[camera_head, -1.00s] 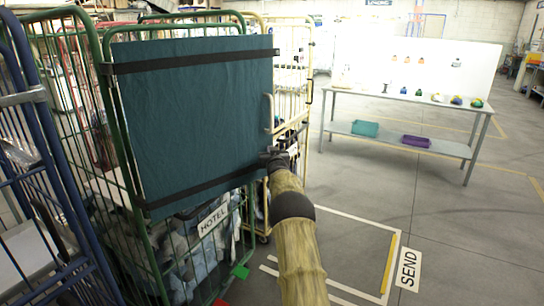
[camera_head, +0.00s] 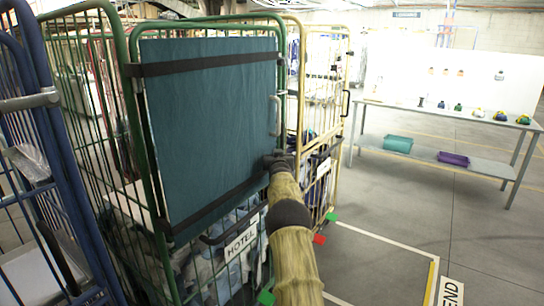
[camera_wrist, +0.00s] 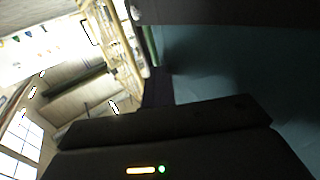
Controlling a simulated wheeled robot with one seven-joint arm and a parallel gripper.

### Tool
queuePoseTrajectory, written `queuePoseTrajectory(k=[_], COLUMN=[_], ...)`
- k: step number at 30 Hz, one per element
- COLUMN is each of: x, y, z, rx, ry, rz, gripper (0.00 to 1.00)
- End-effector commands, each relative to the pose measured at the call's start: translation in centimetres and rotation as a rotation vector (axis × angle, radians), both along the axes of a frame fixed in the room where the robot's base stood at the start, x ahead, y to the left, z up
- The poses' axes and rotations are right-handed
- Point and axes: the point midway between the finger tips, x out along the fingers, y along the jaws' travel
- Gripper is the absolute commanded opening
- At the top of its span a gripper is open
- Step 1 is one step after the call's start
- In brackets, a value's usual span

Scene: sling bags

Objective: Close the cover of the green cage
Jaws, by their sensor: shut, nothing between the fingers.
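The green cage (camera_head: 137,75) stands left of centre in the head view, with a HOTEL sign (camera_head: 241,243) low on its front. Its dark teal cover (camera_head: 205,120) has black straps along its top and bottom and a pale handle (camera_head: 275,116) at its right edge. The cover lies nearly flush with the cage front, its right edge close to the right post; any small gap is hard to tell. My gripper (camera_head: 279,160) is shut and empty at the cover's lower right edge, below the handle. In the wrist view, the cover (camera_wrist: 235,75) fills the right side.
A blue cage (camera_head: 40,120) stands close on the left, and a cream cage (camera_head: 345,110) stands behind on the right. A grey table (camera_head: 450,118) with a teal bin (camera_head: 398,144) and a purple bin (camera_head: 453,159) is farther right.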

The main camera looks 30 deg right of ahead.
Motion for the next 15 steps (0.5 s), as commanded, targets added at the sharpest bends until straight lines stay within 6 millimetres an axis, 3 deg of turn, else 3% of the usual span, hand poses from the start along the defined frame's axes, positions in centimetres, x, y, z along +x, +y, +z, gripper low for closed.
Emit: queuePoseTrajectory(k=[15], x=[0.23], y=[0.35], z=[0.82], rx=[-0.006], ry=[-0.017], rz=[0.005], gripper=[0.00])
